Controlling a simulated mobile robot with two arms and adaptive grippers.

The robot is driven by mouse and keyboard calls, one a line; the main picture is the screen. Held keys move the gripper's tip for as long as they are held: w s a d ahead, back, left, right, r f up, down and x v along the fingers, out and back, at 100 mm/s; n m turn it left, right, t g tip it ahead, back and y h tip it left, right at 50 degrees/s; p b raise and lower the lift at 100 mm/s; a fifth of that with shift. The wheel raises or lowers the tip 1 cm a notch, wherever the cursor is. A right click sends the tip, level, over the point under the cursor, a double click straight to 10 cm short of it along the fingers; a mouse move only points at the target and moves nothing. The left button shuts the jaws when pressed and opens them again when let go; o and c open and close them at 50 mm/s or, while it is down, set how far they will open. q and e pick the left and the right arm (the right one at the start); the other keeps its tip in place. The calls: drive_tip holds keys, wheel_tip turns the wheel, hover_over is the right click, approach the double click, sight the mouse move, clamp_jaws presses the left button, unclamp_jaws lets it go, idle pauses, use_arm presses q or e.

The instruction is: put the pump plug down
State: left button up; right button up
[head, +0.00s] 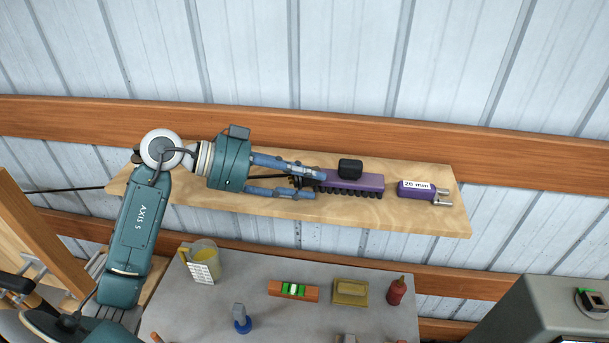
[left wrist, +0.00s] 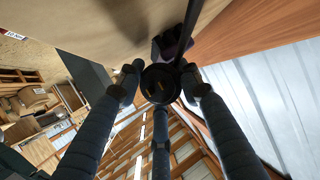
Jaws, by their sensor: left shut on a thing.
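The pump plug is a round black plug (left wrist: 160,83) with small brass-coloured contacts, and a black cable runs up from beside it in the left wrist view. My left gripper (head: 313,184) is shut on it, with the fingers around its sides. In the head view only a dark bit of the plug (head: 297,181) shows between the blue-grey fingers. The gripper is over the wooden shelf (head: 420,220), left of a purple brush. I cannot tell whether the plug touches the shelf. My right gripper is not in view.
The purple brush (head: 360,181) with black bristles is close to the fingertips, with a black block (head: 350,168) at it. A purple "20 mm" item (head: 416,190) lies further right.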

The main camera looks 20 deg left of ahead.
use_arm(q)
drive_tip(key=shift+f, duration=0.25)
drive_tip(key=o, duration=1)
drive_tip(key=shift+s, duration=0.1)
drive_tip(key=shift+c, duration=0.2)
drive_tip(key=shift+o, duration=1)
drive_tip(key=shift+d, duration=0.1)
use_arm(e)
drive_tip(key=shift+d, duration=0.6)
use_arm(q)
drive_tip(key=shift+r, duration=0.1)
drive_tip(key=b+v, duration=0.1)
drive_tip(key=v, duration=0.2)
drive_tip(key=b+v, duration=0.1)
drive_tip(key=v, duration=0.3)
drive_tip(key=b+v, duration=0.1)
drive_tip(key=v, duration=0.3)
drive_tip(key=shift+r+b, duration=0.3)
drive_tip(key=shift+r, duration=0.1)
drive_tip(key=shift+s+a+r, duration=0.2)
drive_tip(key=shift+a+r, duration=0.15)
drive_tip(key=shift+a, duration=0.1)
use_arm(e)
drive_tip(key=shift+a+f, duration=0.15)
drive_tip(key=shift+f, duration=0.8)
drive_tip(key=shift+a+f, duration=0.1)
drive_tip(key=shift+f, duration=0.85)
